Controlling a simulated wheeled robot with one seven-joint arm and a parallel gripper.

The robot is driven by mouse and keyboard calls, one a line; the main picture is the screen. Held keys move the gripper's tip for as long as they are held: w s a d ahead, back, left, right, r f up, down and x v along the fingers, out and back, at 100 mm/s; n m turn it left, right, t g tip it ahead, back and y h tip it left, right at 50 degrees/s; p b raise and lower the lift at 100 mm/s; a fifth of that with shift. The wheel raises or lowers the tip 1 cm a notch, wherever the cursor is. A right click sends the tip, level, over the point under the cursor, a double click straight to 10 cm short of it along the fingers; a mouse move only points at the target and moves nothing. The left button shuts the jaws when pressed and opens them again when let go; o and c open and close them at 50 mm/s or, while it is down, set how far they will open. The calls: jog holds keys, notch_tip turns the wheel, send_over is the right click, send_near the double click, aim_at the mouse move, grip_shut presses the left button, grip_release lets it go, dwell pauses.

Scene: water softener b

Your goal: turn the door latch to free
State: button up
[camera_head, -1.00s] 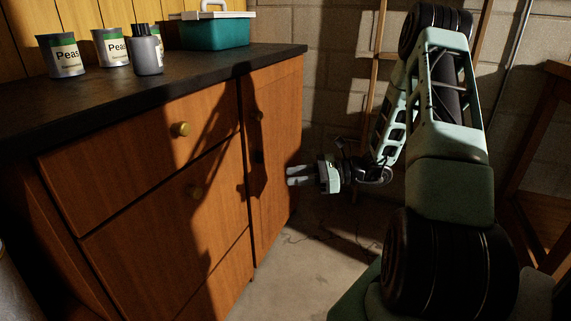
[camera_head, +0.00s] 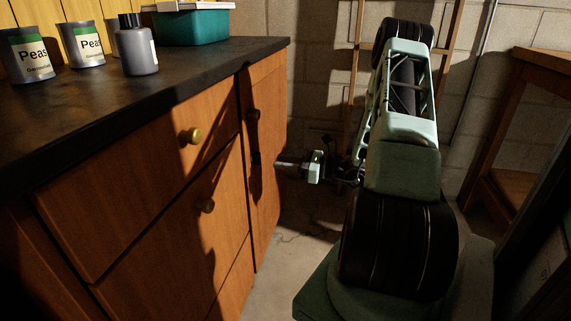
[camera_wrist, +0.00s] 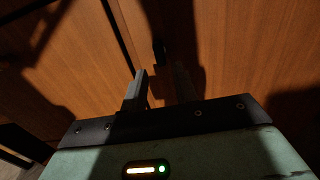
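The door latch is a small dark piece (camera_head: 256,160) near the left edge of the narrow wooden cabinet door (camera_head: 268,200), below a round knob (camera_head: 253,115). Shadow makes its angle hard to tell. In the wrist view, the dark latch piece (camera_wrist: 159,52) lies just beyond the fingertips, roughly in line with the gap between them. My gripper (camera_head: 280,163) points left at the door, at about latch height. The wrist view shows its two fingers (camera_wrist: 159,80) apart with nothing between them. The right finger is deep in shadow. I see no clear contact with the latch.
Drawer fronts with knobs (camera_head: 191,136) are left of the door. The dark countertop (camera_head: 180,85) above holds cans (camera_head: 87,45), a grey bottle (camera_head: 138,50) and a teal box (camera_head: 190,28). A wooden table (camera_head: 535,58) stands at right. Bare floor lies between.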

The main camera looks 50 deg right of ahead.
aim_at(260, 159)
jog(key=x, duration=0.6)
jog(key=shift+w+a, duration=0.1)
jog(key=c, duration=0.6)
jog(key=n, duration=1.3)
jog(key=shift+n, duration=0.3)
jog(key=n, duration=0.4)
jog(key=o, duration=0.8)
jog(key=shift+o, duration=0.2)
